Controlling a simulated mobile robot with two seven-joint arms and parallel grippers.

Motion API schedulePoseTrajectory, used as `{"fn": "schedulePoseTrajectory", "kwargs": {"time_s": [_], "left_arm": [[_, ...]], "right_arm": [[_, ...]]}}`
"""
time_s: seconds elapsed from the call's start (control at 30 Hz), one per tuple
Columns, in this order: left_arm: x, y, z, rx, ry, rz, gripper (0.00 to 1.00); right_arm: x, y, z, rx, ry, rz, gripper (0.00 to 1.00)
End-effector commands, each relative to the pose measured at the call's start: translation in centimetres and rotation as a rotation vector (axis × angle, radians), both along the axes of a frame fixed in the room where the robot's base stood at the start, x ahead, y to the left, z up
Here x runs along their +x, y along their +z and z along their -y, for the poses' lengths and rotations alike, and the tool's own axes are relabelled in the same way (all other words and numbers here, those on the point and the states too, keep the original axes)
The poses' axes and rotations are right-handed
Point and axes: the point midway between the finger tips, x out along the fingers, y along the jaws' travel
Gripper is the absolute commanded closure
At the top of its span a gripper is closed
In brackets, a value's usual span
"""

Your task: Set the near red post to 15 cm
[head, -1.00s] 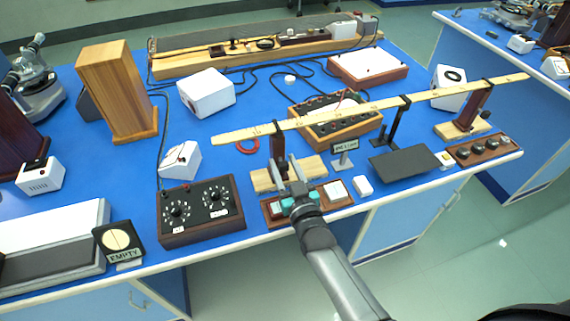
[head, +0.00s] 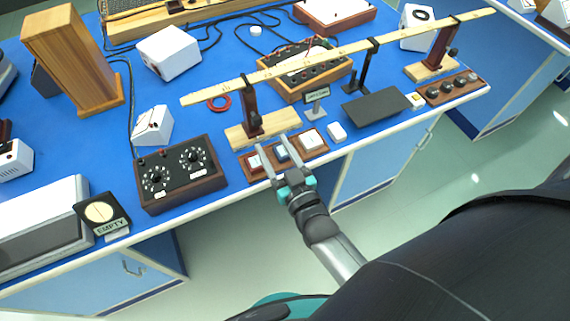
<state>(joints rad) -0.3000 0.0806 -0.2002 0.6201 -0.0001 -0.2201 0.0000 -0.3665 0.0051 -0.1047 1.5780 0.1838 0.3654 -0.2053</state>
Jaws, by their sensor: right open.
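The near red post (head: 251,112) is a dark red upright on a pale wooden foot (head: 284,120), with a small dark knob low on its side. A black clip at its top meets a long wooden rule (head: 330,56). The rule slants up to the right, to a second dark red post (head: 438,49). My right gripper (head: 274,144) is open and empty. Its fingers point toward the near post's foot, over the front-edge button panel, apart from the post. The post's height reading cannot be made out. My left gripper is not in view.
A button panel (head: 313,140) lies in front of the post's foot. A dial box (head: 177,182) stands left, a terminal box (head: 297,84) behind, and a small sign (head: 317,97) and dark plate (head: 377,107) right. Bare blue bench top shows left of the post.

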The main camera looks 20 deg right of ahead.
Motion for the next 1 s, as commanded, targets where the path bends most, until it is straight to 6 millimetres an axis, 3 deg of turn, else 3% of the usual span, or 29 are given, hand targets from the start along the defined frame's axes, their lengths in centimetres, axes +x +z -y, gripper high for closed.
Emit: {"fn": "schedulePoseTrajectory", "kwargs": {"time_s": [0.1, 0.37, 1.0], "left_arm": [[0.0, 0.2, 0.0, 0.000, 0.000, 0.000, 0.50], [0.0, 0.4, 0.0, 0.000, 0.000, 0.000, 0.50], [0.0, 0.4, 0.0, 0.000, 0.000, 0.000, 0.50]], "right_arm": [[-2.3, -0.1, 0.0, 0.000, 0.001, -0.004, 0.40], [-5.2, 0.0, 0.1, 0.001, 0.001, -0.001, 0.40], [-5.7, 0.0, 0.2, 0.000, 0.000, 0.000, 0.40]]}}
